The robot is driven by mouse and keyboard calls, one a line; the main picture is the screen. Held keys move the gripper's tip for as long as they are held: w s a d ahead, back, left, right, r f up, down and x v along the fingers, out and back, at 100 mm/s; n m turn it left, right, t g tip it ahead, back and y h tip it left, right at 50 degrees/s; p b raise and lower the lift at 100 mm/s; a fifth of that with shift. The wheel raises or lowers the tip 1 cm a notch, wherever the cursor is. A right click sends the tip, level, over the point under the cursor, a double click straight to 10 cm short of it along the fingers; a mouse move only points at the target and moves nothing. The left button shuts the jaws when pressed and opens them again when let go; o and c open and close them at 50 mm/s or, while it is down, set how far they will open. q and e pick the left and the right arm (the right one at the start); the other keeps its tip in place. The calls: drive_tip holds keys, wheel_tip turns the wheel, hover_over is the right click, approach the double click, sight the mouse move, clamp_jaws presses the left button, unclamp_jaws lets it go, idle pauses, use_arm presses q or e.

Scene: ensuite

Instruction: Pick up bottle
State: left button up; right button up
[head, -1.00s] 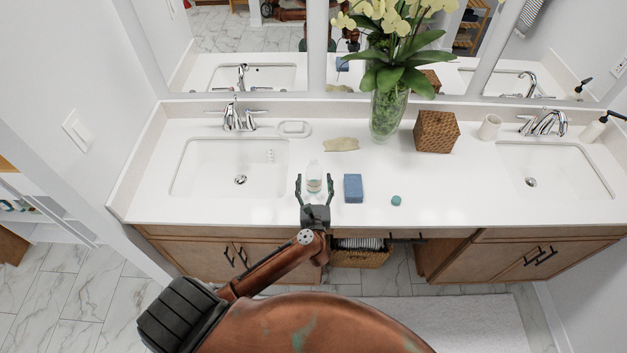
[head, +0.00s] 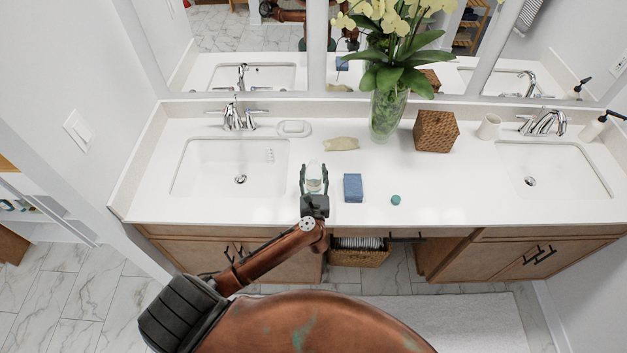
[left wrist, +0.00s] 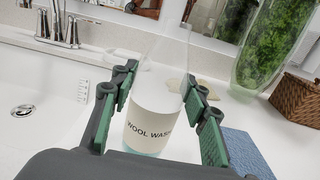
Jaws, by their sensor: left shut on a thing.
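The bottle (left wrist: 158,105) is clear, with a white label reading "WOOL WASH", and stands upright on the white counter. In the head view the bottle (head: 314,174) shows between my left gripper's fingers, near the counter's front, right of the left sink. My left gripper (head: 314,180) is shut on the bottle, with one finger on each side of it. In the left wrist view the green pads of the gripper (left wrist: 163,105) flank the bottle, and its base is partly hidden by the gripper body. My right gripper is not in view.
A blue block (head: 353,188) lies close to the right of the gripper, with a small teal ball (head: 396,200) further right. A glass vase (head: 386,118) of flowers and a woven box (head: 436,131) stand behind. The left sink (head: 228,168) lies to the left.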

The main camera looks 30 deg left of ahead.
use_arm(q)
drive_tip(key=c, duration=0.5)
drive_tip(key=shift+o, duration=0.2)
drive_tip(key=shift+r, duration=0.15)
